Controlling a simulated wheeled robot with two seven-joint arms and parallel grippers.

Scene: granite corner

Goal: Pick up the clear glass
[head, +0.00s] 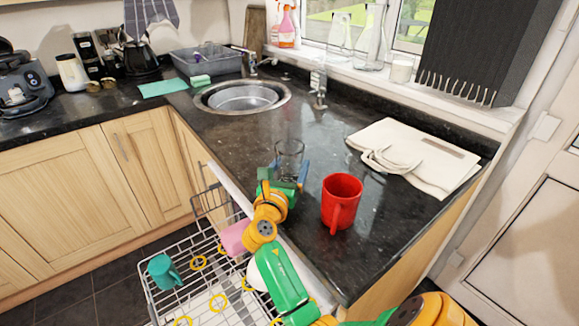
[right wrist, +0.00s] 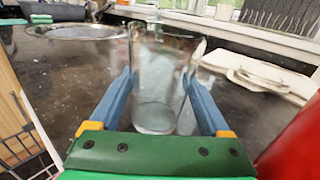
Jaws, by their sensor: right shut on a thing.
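The clear glass (head: 289,152) is upright at the front part of the dark counter in the head view. It also shows in the middle of the right wrist view (right wrist: 157,90), between two blue fingers. My right gripper (head: 289,178) is shut on the glass from the front, one finger on each side. The fingers hide part of the lower glass in the head view. I cannot tell whether its base touches the counter. My left gripper is not in view.
A red mug (head: 341,201) stands close to the right of my gripper. A folded cream bag (head: 425,155) lies behind it. The sink (head: 240,97) is farther back left. An open dishwasher rack (head: 185,295) with a teal mug (head: 163,271) and pink item (head: 234,238) is below left.

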